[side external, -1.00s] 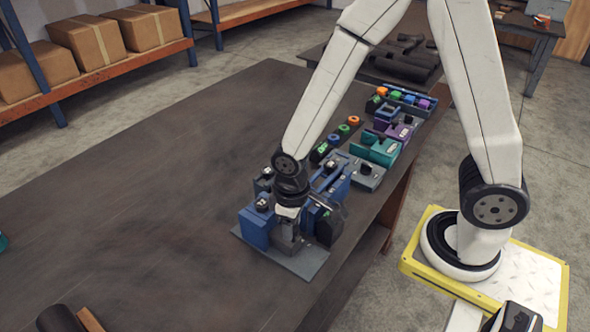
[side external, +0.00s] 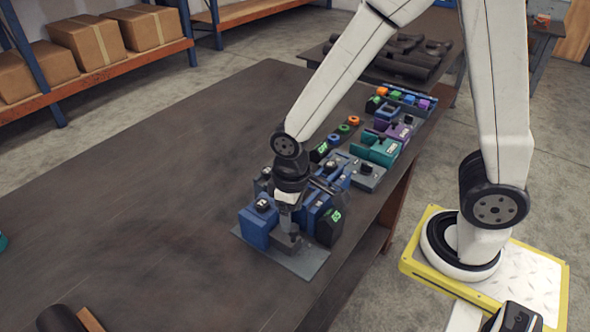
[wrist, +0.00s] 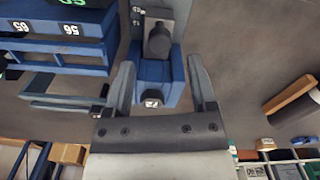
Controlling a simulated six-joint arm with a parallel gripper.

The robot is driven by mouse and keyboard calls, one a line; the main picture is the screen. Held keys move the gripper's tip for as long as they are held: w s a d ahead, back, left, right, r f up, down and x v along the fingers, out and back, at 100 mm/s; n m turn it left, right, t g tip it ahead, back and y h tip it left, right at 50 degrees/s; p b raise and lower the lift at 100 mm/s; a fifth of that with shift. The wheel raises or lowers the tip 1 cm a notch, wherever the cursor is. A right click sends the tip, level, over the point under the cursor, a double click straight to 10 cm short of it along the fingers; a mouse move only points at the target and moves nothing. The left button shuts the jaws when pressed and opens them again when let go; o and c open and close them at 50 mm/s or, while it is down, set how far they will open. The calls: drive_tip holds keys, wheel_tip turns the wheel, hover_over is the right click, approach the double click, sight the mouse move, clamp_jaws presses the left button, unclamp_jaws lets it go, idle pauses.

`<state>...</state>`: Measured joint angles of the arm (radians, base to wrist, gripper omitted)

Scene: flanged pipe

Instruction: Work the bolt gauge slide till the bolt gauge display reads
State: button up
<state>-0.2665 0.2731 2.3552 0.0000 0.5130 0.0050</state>
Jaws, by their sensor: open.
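A black display box (side external: 329,227) with green digits stands at the right of the blue gauge assembly in the side view. Its digits (wrist: 72,2) are cut off at the top left of the wrist view, too small to read surely. My gripper (side external: 288,240) points down over the grey base plate (side external: 305,265). In the wrist view my gripper (wrist: 162,60) is open, its fingers on either side of a blue block (wrist: 152,92) with a dark grey knob (wrist: 157,40). Gaps show beside the block. I cannot tell surely whether this block is the gauge slide.
A blue box (side external: 257,226) with a black top piece stands left of my gripper. Blue bars with white number tags (wrist: 70,29) lie left of the fingers. Several teal (side external: 381,150), purple and grey devices line the table's right edge. The table's left side is mostly clear.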

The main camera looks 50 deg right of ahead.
drive_tip(key=shift+r, duration=2.05)
drive_tip(key=shift+d, duration=0.1)
drive_tip(key=d+m+t, duration=0.1)
drive_tip(key=d, duration=0.1)
drive_tip(key=s+d+m, duration=0.1)
drive_tip(key=d, duration=0.2)
drive_tip(key=d+m+t, duration=0.1)
drive_tip(key=d, duration=0.2)
drive_tip(key=shift+s+f+t, duration=0.15)
drive_tip(key=shift+s+t, duration=0.1)
drive_tip(key=shift+t, duration=0.05)
